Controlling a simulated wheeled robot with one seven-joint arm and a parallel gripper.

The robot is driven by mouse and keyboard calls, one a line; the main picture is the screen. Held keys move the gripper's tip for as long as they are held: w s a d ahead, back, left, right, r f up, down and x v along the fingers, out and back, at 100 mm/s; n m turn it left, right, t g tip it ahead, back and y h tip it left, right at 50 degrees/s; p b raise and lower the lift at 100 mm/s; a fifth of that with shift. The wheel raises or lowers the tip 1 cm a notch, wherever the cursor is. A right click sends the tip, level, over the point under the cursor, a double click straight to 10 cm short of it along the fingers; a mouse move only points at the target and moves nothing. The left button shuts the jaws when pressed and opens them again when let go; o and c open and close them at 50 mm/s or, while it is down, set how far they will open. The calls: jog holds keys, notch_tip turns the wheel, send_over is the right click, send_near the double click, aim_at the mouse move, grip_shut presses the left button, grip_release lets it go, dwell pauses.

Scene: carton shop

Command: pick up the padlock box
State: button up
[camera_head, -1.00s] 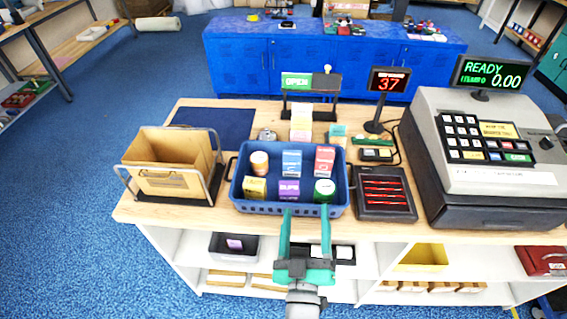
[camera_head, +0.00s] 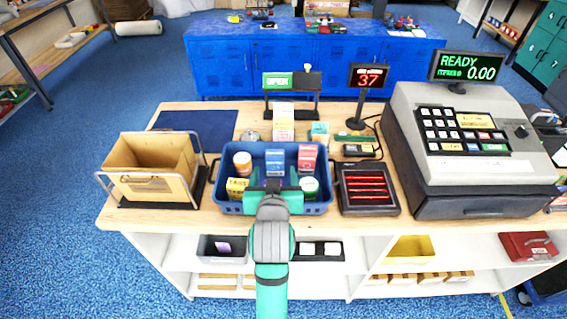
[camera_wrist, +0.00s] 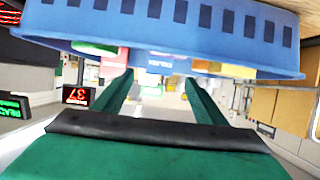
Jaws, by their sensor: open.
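The blue basket (camera_head: 224,207) on the counter holds several small packages. They include a blue-and-white box (camera_head: 275,160), a red-and-white box (camera_head: 307,156), a yellow box (camera_head: 237,187), an orange-and-white jar (camera_head: 242,162) and a green-topped round tub (camera_head: 309,186). I cannot read which is the padlock box. A purple box at the front middle is mostly hidden behind my gripper (camera_head: 274,182), and shows upside down in the wrist view (camera_wrist: 159,61). My gripper is open and empty at the basket's front, its fingers pointing toward the packages.
A dark blue mat (camera_head: 195,122) lies clear.

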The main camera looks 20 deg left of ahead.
aim_at(275, 161)
jog(key=x, duration=1)
jog(key=shift+w+a+f, duration=0.1)
jog(key=shift+w+f, duration=0.1)
jog(key=c, duration=1.3)
